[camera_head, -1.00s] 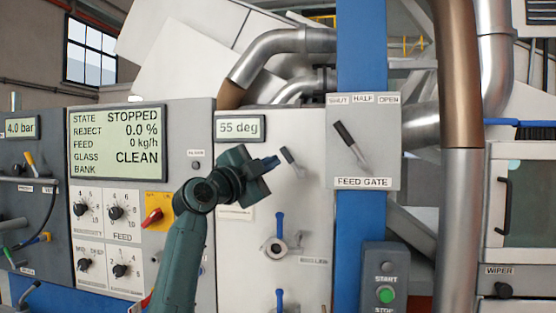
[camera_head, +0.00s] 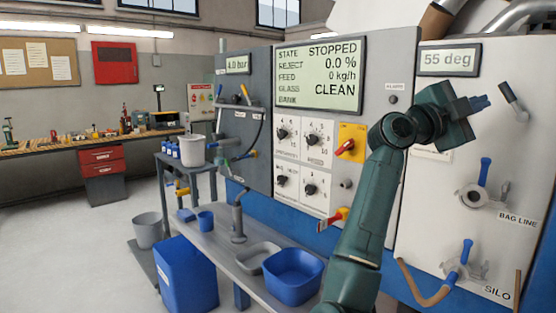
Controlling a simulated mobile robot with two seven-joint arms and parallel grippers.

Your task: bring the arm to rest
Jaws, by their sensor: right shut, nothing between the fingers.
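My right arm (camera_head: 362,225) rises from the bottom of the head view, bent at the wrist. My right gripper (camera_head: 482,103) is shut and empty, pointing right in front of the pale machine panel. Its tip is close to a dark-handled lever (camera_head: 513,100) below the 55 deg display (camera_head: 449,60); a small gap shows between them in the picture. The state display (camera_head: 319,76) reads STOPPED, reject 0.0 %, feed 0 kg/h, glass CLEAN. My left gripper is not in view.
Blue-handled valves for the bag line (camera_head: 484,172) and silo (camera_head: 464,254) are on the panel at right. A bench (camera_head: 225,245) with a blue basin (camera_head: 293,275) and grey tray stands below. A blue bin (camera_head: 187,276) is at left. Open floor lies further left.

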